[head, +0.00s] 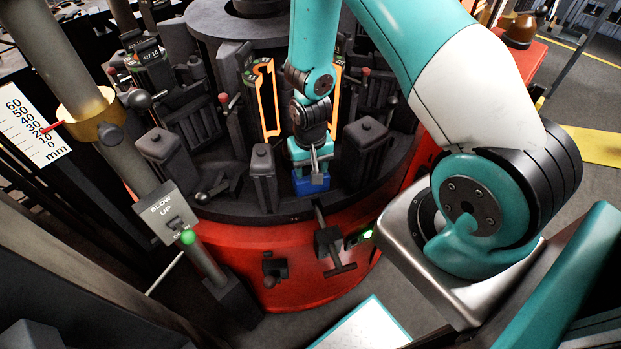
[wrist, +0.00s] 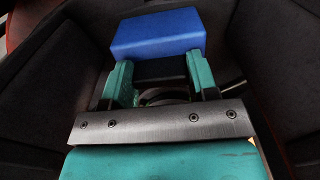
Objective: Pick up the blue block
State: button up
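The blue block (head: 312,185) sits at the front of the rotary mould machine, directly below my gripper (head: 311,168) in the head view. In the wrist view the blue block (wrist: 158,32) lies just beyond the fingertips, its blue face in plain sight. The block's underside is hidden.
Dark mould blocks (head: 263,175) stand on both sides of the blue block, close to my gripper. An orange-edged mould (head: 265,98) is behind. A red base (head: 300,255) lies below. A post with a blow up switch (head: 167,212) stands at left.

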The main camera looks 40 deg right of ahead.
grip_shut()
jog(key=shift+w+r, duration=0.1)
jog(key=shift+r, duration=0.1)
